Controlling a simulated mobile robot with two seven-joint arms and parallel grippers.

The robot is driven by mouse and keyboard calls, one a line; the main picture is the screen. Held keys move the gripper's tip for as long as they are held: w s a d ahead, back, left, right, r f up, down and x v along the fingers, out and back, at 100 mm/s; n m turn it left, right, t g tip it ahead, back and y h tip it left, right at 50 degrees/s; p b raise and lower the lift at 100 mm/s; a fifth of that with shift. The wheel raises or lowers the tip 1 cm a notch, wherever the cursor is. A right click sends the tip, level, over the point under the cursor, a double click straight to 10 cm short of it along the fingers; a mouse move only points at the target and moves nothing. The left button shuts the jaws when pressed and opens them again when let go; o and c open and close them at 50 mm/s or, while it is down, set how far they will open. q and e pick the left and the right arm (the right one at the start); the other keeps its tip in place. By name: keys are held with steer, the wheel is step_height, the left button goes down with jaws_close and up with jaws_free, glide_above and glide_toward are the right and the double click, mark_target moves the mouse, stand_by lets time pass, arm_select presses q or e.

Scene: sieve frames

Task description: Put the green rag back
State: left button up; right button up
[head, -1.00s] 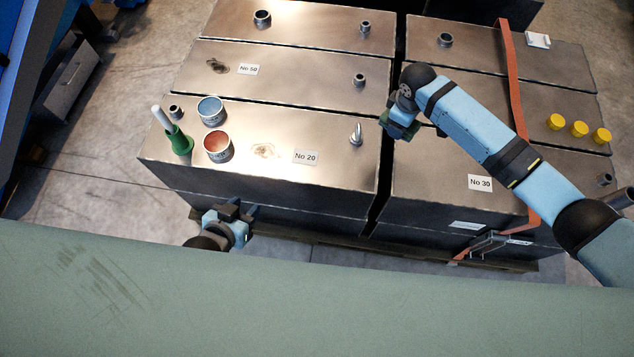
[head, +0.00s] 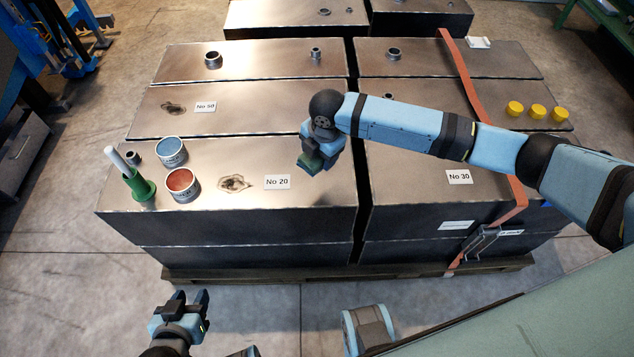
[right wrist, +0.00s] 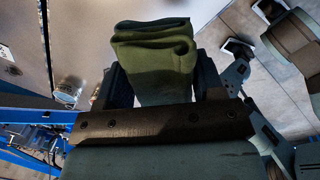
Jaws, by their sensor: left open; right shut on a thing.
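The green rag (head: 307,164) is folded and held in my right gripper (head: 317,155), near the right end of the metal box labelled No 20 (head: 318,190). In the right wrist view the rag (right wrist: 152,60) sits between the two dark fingers, its folded end sticking out beyond them. I cannot tell its exact height above the box. My left gripper (head: 187,298) is open and empty, low in front of the boxes and over the floor.
On the No 20 box stand a blue-topped can (head: 171,151), a red-topped can (head: 182,184) and a green bottle with a white stick (head: 139,184). An orange strap (head: 466,80) crosses the right boxes. Yellow caps (head: 537,111) sit at right.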

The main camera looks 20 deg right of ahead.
glide_above(318, 186)
step_height(318, 186, down, 7)
steer(key=shift+s+d+f+b, duration=0.1)
steer(key=shift+b, duration=0.3)
step_height(318, 186, down, 5)
steer(key=shift+r+b, duration=0.2)
steer(key=shift+b, duration=0.1)
steer(key=shift+f, duration=0.15)
steer(key=shift+f, duration=0.1)
steer(key=o, duration=0.8)
steer(key=shift+o, duration=0.5)
